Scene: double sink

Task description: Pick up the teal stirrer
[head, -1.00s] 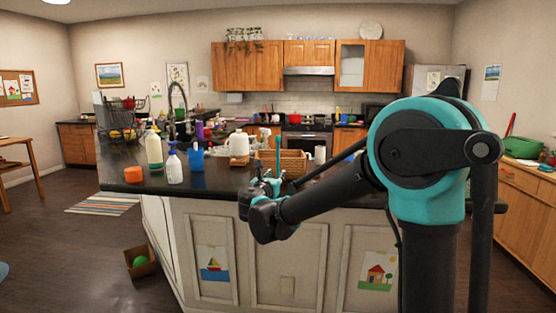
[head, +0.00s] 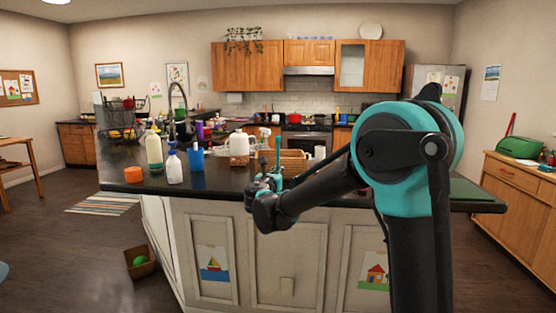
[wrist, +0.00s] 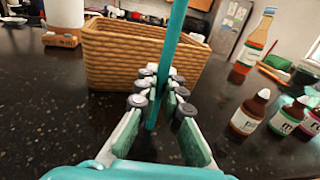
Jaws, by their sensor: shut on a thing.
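The teal stirrer (wrist: 168,50) is a thin straight rod, standing nearly upright between the fingers of my gripper (wrist: 159,82) in the wrist view. The fingers are shut on it, with rod showing above and below them. In the head view, my gripper (head: 268,182) is at the front edge of the island counter, and the stirrer (head: 278,152) sticks up from it. I cannot tell whether the stirrer's lower end touches the counter.
A wicker basket (wrist: 125,55) stands just behind the stirrer. Small labelled bottles (wrist: 248,114) and a taller sauce bottle (wrist: 252,48) stand to the right.

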